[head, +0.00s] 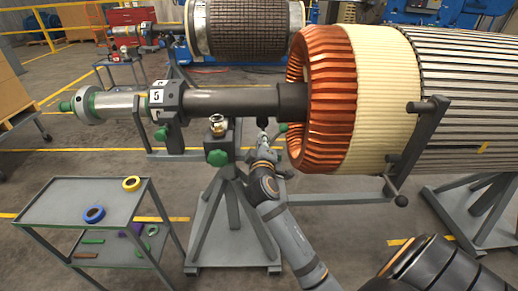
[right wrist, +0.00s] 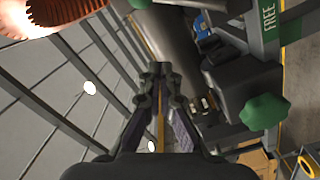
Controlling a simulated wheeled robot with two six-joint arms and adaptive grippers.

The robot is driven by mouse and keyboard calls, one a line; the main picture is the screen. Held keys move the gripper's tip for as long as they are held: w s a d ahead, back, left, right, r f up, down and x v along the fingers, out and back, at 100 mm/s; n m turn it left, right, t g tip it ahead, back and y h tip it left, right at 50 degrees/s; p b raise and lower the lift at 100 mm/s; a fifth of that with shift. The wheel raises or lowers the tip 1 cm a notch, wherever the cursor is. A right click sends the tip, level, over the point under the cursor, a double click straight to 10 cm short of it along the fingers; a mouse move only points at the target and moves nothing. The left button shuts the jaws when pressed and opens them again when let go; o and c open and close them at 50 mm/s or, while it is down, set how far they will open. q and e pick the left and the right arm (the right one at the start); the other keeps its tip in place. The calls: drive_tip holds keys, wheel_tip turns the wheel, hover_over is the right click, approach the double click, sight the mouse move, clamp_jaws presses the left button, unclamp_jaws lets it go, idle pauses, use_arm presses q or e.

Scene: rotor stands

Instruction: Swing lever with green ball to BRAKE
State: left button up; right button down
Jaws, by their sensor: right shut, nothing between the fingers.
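A small green part (head: 283,127), likely the green ball of the lever, shows just right of my right gripper (head: 263,124) in the head view, under the shaft. My gripper and the winding partly hide the lever, so its angle is unclear. In the right wrist view, my right gripper (right wrist: 158,72) is shut and empty. A green piece (right wrist: 140,3) is cut off at the top edge beyond the fingertips. I see no BRAKE label. My left gripper is not in view.
The rotor's copper winding (head: 328,95) and shaft (head: 225,102) are close above my right gripper. A stand with a green knob (head: 217,158) is to its left; a green knob (right wrist: 264,111) also shows in the wrist view. A grey cart (head: 75,205) stands at left.

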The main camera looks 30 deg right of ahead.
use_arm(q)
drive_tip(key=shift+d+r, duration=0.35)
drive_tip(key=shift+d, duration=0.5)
use_arm(e)
drive_tip(key=s, duration=0.1)
drive_tip(key=s+a, duration=0.1)
drive_tip(key=s, duration=0.3)
drive_tip(key=shift+s+a+f, duration=0.1)
drive_tip(key=shift+a+f, duration=0.15)
drive_tip(key=shift+a, duration=0.15)
drive_tip(key=shift+a, duration=0.1)
